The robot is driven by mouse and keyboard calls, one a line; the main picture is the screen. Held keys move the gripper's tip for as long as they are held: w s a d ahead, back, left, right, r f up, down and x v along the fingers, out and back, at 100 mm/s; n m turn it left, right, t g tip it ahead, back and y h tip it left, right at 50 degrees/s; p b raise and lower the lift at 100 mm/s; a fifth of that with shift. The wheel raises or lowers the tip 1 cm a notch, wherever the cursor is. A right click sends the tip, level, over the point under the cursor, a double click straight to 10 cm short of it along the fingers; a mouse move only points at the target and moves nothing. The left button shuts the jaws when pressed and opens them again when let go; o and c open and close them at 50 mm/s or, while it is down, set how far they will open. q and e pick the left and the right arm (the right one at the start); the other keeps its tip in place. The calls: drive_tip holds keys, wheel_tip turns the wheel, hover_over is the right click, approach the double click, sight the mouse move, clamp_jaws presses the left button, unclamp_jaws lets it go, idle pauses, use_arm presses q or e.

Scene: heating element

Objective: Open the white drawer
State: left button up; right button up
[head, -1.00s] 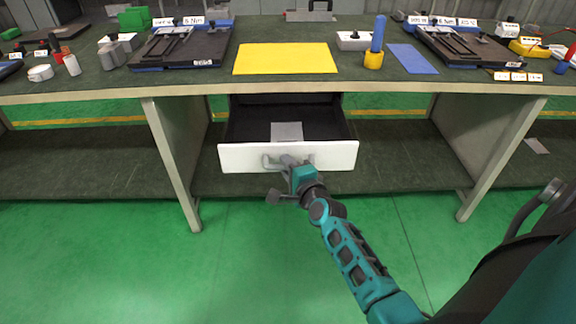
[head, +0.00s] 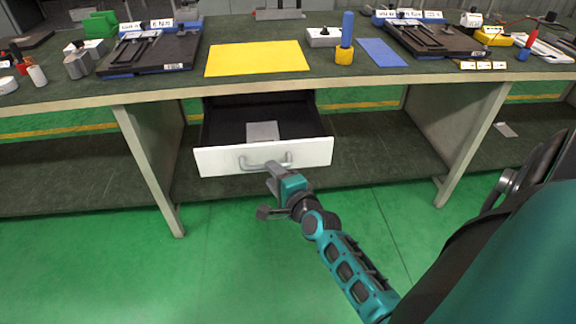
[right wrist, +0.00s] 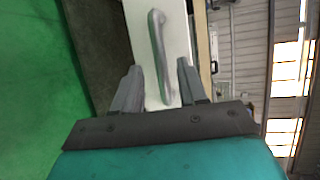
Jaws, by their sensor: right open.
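The white drawer (head: 222,162) under the workbench is pulled out, and its dark inside shows with a grey flat piece (head: 263,131) in it. Its grey bar handle (head: 265,163) is on the front. My right gripper (head: 272,170) is just in front of and below the handle. In the right wrist view, the two fingers (right wrist: 158,88) are spread apart, with the handle (right wrist: 158,50) ahead of and between them, not gripped. The drawer front (right wrist: 176,30) shows behind the handle. My left gripper is not in view.
The workbench top (head: 190,84) above holds a yellow mat (head: 258,58), a blue mat (head: 382,52), a blue cylinder in a yellow base (head: 345,50) and dark fixtures (head: 150,52). Bench legs (head: 150,165) stand either side of the drawer. The green floor in front is clear.

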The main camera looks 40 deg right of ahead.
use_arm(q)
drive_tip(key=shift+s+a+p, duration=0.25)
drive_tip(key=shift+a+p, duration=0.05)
use_arm(e)
drive_tip(key=v, duration=0.8)
drive_tip(key=shift+w, duration=0.1)
use_arm(q)
drive_tip(key=p, duration=0.1)
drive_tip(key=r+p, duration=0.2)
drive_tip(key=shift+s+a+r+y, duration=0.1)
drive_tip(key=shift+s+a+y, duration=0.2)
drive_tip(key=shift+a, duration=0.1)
use_arm(e)
drive_tip(key=s+a+f+n+g+y, duration=0.2)
drive_tip(key=s+a+n, duration=0.2)
drive_tip(key=n, duration=0.7)
drive_tip(key=s+a+f+n+g+y, duration=0.2)
drive_tip(key=s+a+n, duration=0.3)
drive_tip(key=a+n, duration=0.4)
drive_tip(key=f+n+g, duration=0.1)
drive_tip(key=n, duration=0.2)
drive_tip(key=shift+s+y, duration=0.3)
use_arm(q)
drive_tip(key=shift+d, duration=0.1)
use_arm(e)
drive_tip(key=shift+f, duration=0.15)
